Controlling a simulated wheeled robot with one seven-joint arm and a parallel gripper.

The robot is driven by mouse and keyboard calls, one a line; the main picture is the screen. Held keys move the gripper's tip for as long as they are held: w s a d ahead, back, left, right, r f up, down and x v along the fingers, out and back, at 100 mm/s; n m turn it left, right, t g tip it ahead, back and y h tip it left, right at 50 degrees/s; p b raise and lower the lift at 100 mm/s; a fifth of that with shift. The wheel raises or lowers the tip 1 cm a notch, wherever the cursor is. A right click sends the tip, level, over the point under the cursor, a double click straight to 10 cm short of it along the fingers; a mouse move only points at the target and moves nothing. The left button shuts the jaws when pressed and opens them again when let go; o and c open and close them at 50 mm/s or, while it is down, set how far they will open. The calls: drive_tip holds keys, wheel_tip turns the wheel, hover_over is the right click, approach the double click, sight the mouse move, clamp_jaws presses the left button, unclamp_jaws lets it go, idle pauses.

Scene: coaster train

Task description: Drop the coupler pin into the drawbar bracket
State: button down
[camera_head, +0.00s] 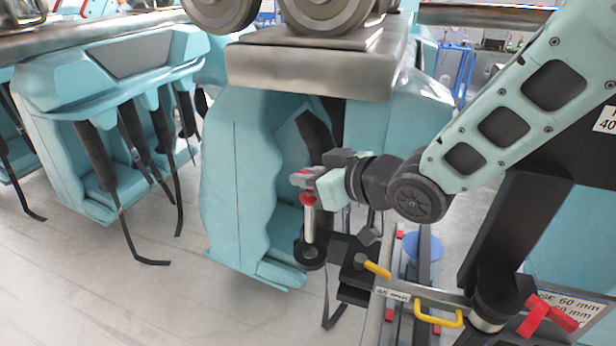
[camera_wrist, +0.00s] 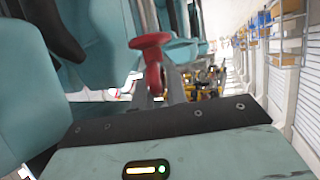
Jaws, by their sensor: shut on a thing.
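The coupler pin (camera_head: 309,222) has a red head and a bright metal shaft. It hangs upright in the head view, with its lower end at the black ring of the drawbar bracket (camera_head: 311,259). I cannot tell whether the tip is inside the hole or just over it. My gripper (camera_head: 312,178) is shut on the pin's red top, above the bracket. In the wrist view the red pin head (camera_wrist: 152,62) stands out past the gripper's palm.
Teal coaster seats (camera_head: 235,190) with black restraints stand close behind and left of the bracket. A steel track beam (camera_head: 310,70) crosses above. The floor at left is clear.

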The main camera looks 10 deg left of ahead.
sight(309, 232)
drive_tip(key=shift+f+b, duration=6.15)
drive_tip(key=shift+f, duration=0.45)
drive_tip(key=c, duration=1.3)
unclamp_jaws()
drive_tip(key=shift+b+v, duration=2.1)
drive_tip(key=shift+v, duration=6.65)
drive_tip(key=shift+f, duration=0.1)
